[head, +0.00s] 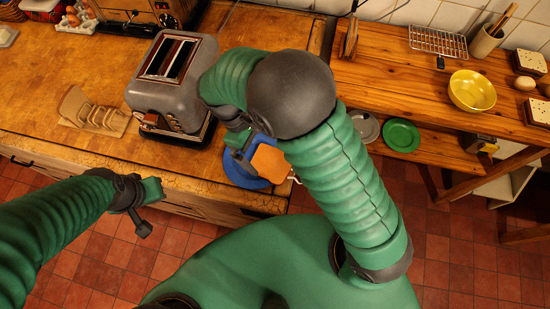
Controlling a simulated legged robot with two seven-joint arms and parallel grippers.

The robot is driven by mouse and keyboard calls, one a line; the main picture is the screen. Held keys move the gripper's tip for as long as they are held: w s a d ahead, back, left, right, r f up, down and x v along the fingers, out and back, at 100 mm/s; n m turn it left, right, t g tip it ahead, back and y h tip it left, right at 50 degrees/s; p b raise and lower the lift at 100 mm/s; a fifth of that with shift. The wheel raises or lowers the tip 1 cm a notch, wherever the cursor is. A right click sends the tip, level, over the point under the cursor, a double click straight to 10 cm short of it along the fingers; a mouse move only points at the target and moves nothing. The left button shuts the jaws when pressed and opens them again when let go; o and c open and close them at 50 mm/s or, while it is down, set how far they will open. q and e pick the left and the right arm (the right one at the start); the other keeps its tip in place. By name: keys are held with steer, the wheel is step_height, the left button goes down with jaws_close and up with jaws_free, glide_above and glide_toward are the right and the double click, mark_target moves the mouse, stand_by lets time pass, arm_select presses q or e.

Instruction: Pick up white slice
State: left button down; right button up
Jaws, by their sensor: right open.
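I cannot clearly make out a white slice. An orange-brown slice (269,164) is over a blue plate (236,172) at the counter's front edge. My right gripper (243,146) is open beside this slice, partly hidden by its own arm; I cannot tell if they touch. A small pale edge shows just right of the slice, mostly hidden by my arm. A grey toaster (167,100) stands left of my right arm, its slots upward. My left gripper (150,208) is over the floor in front of the counter, with nothing visible in it; its jaw opening is unclear.
A wooden toast rack (92,112) stands left of the toaster. Eggs (78,18) are at the back left. The pine shelving at right holds a yellow bowl (472,91), a wire rack (438,41), a utensil pot (487,42) and a green plate (401,135). The left counter front is clear.

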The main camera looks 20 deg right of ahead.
mark_target(265, 162)
steer(key=shift+s+a+f, duration=0.7)
steer(key=shift+s+f, duration=0.15)
steer(key=shift+f, duration=0.1)
steer(key=shift+a+f, duration=0.15)
steer(key=shift+d+f, duration=0.1)
steer(key=shift+d, duration=0.45)
steer(key=shift+c, duration=0.4)
steer(key=shift+d, duration=0.55)
steer(key=c, duration=0.5)
steer(key=shift+f, duration=0.1)
steer(key=shift+c, duration=1.2)
arm_select(q)
steer(key=shift+s+a+r, duration=0.1)
steer(key=shift+s+a, duration=0.45)
steer(key=shift+a, duration=0.35)
arm_select(e)
steer(key=shift+a, duration=0.3)
steer(key=c, duration=0.3)
